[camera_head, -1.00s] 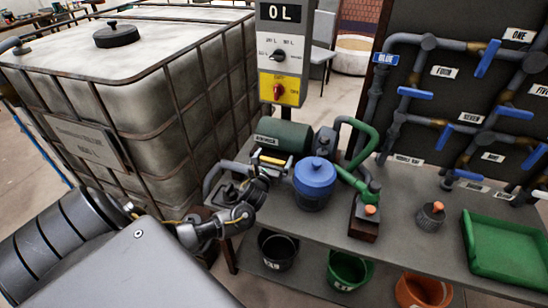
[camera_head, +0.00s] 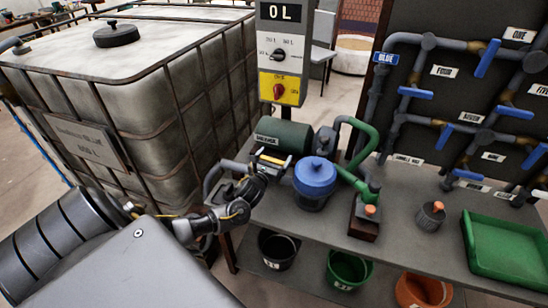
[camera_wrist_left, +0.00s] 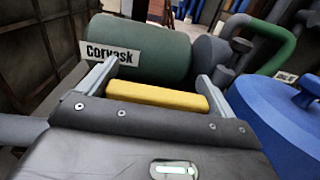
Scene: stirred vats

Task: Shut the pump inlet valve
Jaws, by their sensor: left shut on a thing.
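The valve's yellow handle (camera_wrist_left: 157,97) lies between the two fingers of my left gripper (camera_wrist_left: 157,90) in the left wrist view. The fingers are shut on it, one at each end. In the head view the left gripper (camera_head: 271,160) is at the handle, between the green pump body and the blue-lidded pot. The gripper and wrist hide the valve body and most of the pipe below. The green pump body (camera_wrist_left: 150,50), labelled "Corvask", lies just behind the handle; it also shows in the head view (camera_head: 283,135). My right gripper is not in view.
A blue-lidded pot (camera_head: 314,180) stands close to the right of the gripper. A control post (camera_head: 284,55) reading "0 L" rises behind. A large caged tank (camera_head: 130,85) stands at left. A green tray (camera_head: 508,248) and blue-handled pipes are at right.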

